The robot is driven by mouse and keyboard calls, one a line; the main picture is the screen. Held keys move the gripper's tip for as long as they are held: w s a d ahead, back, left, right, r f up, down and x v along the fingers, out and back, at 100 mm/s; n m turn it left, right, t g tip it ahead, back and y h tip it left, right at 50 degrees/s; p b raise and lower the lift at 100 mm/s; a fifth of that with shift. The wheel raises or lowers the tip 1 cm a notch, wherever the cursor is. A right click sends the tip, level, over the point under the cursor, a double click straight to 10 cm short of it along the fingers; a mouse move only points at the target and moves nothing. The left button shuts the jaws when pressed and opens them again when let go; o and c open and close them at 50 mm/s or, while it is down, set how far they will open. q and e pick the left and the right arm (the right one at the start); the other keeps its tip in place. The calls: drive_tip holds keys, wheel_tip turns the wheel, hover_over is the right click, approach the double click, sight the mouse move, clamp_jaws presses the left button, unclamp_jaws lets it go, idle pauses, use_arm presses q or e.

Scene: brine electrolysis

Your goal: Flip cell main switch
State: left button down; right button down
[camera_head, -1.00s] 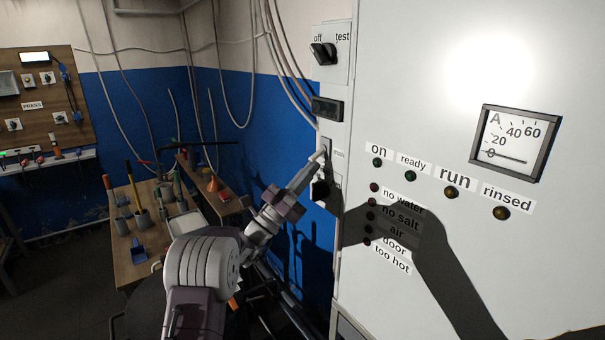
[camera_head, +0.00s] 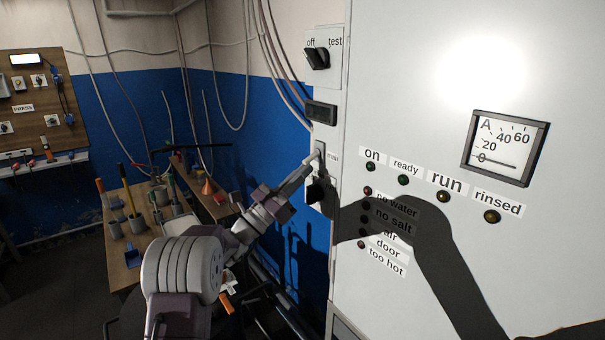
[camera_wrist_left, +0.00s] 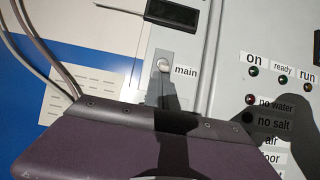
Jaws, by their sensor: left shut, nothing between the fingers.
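The main switch is a small pale lever on a narrow grey plate (camera_wrist_left: 162,58) labelled "main" in the left wrist view. In the head view its plate (camera_head: 319,147) sits on the left edge strip of the white cabinet, below a dark rectangular module. My left gripper (camera_head: 313,166) is shut and empty, its tip at the lower part of that plate. The tip hides part of the switch in the head view. Whether it touches the lever I cannot tell. My right gripper is not in view.
An off/test knob (camera_head: 317,58) is above the switch and a black knob (camera_head: 317,191) just below. The cabinet carries indicator lamps and an ammeter (camera_head: 497,148) reading near zero. A wooden bench (camera_head: 131,263) with tools stands at left. Cables hang along the blue wall.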

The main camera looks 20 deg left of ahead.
sight(309, 157)
use_arm(q)
drive_tip(key=shift+s+a+r+g+y+p, duration=0.2)
drive_tip(key=shift+s+r+g+y+p, duration=0.05)
drive_tip(key=shift+r+g+y+p, duration=0.3)
drive_tip(key=shift+s+a+r+g+y+p, duration=0.2)
drive_tip(key=shift+r+g+y+p, duration=0.25)
drive_tip(key=shift+g, duration=0.2)
drive_tip(key=shift+s+r, duration=0.2)
drive_tip(key=shift+r, duration=0.35)
drive_tip(key=shift+a, duration=0.1)
